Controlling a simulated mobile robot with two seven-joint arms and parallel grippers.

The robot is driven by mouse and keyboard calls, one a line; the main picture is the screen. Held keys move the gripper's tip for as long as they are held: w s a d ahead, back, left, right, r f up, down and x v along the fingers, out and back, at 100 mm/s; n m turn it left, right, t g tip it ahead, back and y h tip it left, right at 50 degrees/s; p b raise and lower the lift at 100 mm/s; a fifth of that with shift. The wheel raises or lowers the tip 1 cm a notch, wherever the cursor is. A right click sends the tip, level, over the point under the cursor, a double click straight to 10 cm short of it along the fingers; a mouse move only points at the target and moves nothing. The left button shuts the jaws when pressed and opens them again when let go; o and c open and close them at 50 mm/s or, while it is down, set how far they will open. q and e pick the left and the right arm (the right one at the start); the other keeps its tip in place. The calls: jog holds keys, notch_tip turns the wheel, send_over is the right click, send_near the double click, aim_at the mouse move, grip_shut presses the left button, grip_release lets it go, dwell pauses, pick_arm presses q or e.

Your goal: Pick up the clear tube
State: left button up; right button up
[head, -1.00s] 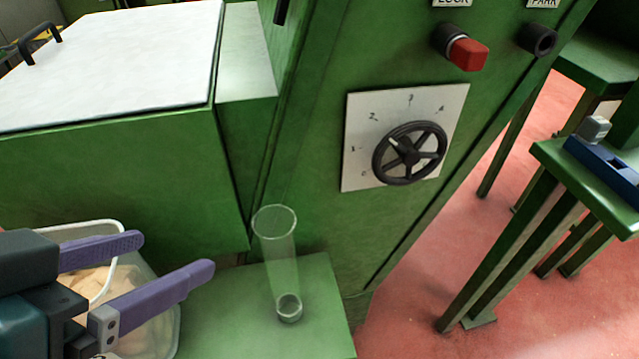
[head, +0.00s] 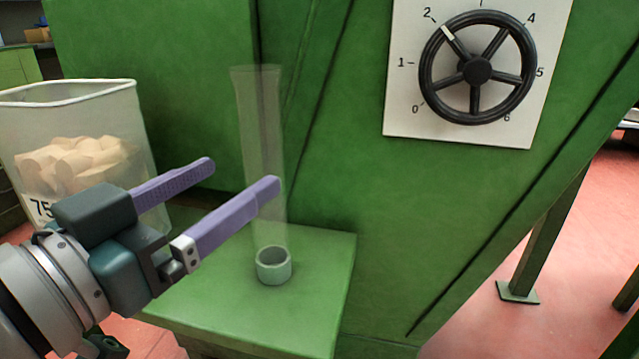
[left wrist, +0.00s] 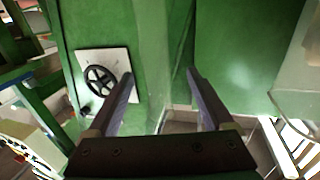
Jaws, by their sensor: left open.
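The clear tube (head: 262,120) is tall and see-through. It stands upright in the head view, its lower end at a small round pale holder (head: 273,268) on a green ledge (head: 220,305). My left gripper (head: 241,175) is open, its two purple fingers pointing right. The nearer fingertip overlaps the tube's middle in the picture; I cannot tell whether it touches. In the left wrist view, a pale upright band between the open fingers (left wrist: 160,80) may be the tube. My right gripper is not in view.
A clear bin (head: 135,120) of corks (head: 80,165) stands left, behind my left gripper. A green machine wall (head: 330,170) rises behind the tube, with a black handwheel (head: 476,70) on a white dial plate.

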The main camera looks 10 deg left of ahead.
aim_at(250, 168)
pick_arm(q)
jog(key=x, duration=0.2)
jog(key=b+x, duration=0.1)
jog(key=x, duration=0.1)
jog(key=b+x, duration=0.1)
jog(key=x, duration=0.1)
jog(key=shift+d+r, duration=0.15)
jog(key=shift+d, duration=0.15)
jog(key=shift+c, duration=0.5)
grip_shut()
